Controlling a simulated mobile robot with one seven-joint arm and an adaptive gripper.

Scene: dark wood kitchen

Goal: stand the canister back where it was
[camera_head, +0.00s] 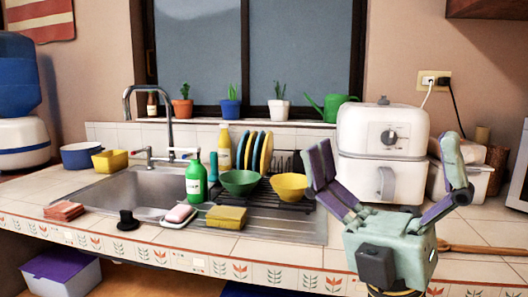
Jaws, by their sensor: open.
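My gripper (386,165) is open and empty, raised in front of the white air fryer (382,140) at the right of the counter. Its two fingers are spread wide, and nothing is between them but the view of the appliance behind. No thing in view is clearly the canister.
Left of the gripper, a dark rack holds a green bowl (240,183), a yellow bowl (289,187) and upright plates. A green bottle (196,183) and yellow sponge (227,217) are near the sink (130,188). A wooden utensil (480,249) lies at the right front. A microwave edge (520,170) is far right.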

